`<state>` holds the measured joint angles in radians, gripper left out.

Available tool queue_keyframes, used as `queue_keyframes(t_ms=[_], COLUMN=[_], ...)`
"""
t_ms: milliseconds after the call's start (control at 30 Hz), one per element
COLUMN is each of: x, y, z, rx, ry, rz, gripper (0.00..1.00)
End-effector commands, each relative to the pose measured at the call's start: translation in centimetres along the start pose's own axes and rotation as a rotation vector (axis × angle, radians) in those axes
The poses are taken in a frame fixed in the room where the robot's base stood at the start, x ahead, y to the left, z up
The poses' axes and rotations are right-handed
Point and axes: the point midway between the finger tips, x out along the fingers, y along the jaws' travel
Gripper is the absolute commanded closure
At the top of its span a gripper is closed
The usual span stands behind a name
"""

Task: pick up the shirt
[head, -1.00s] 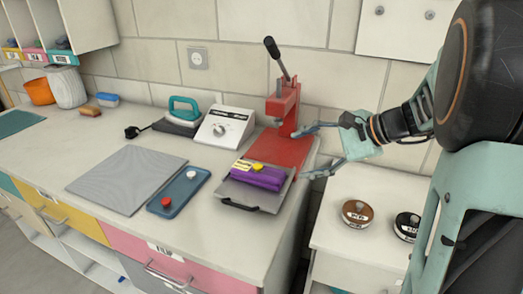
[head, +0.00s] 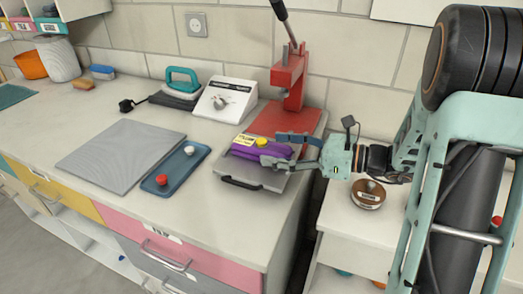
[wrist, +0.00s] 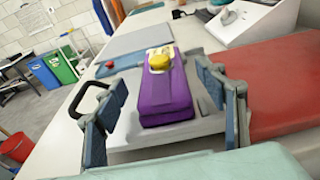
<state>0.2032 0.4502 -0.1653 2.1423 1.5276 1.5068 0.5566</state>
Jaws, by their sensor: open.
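The shirt is a folded purple bundle (head: 262,148) with a yellow round piece and a pale yellow label on top. It lies on a grey tray (head: 232,171) with a black handle at the right end of the counter. My gripper (head: 283,150) is open at the right end of the bundle, its fingers partly covering it in the head view. In the wrist view the purple bundle (wrist: 167,95) lies between and beyond the two open fingers (wrist: 165,105). I cannot tell whether a finger touches it.
A red press (head: 290,85) stands just behind the tray. A white box with a dial (head: 224,103), a teal iron (head: 183,80), a blue tray (head: 176,168) and a grey mat (head: 121,155) are to the left. A brown-topped tin (head: 368,193) sits on the lower surface at right.

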Motion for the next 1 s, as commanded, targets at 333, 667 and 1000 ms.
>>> queue_keyframes(t_ms=[333,667,1000], x=[4.5,4.7,4.6], y=[-0.2,-0.2,-0.2], z=[-0.5,-0.5,-0.5], rx=[0.000,-0.001,-0.001], ry=[0.001,0.001,0.001], rz=[0.002,0.000,0.001], gripper=[0.35,0.43,0.80])
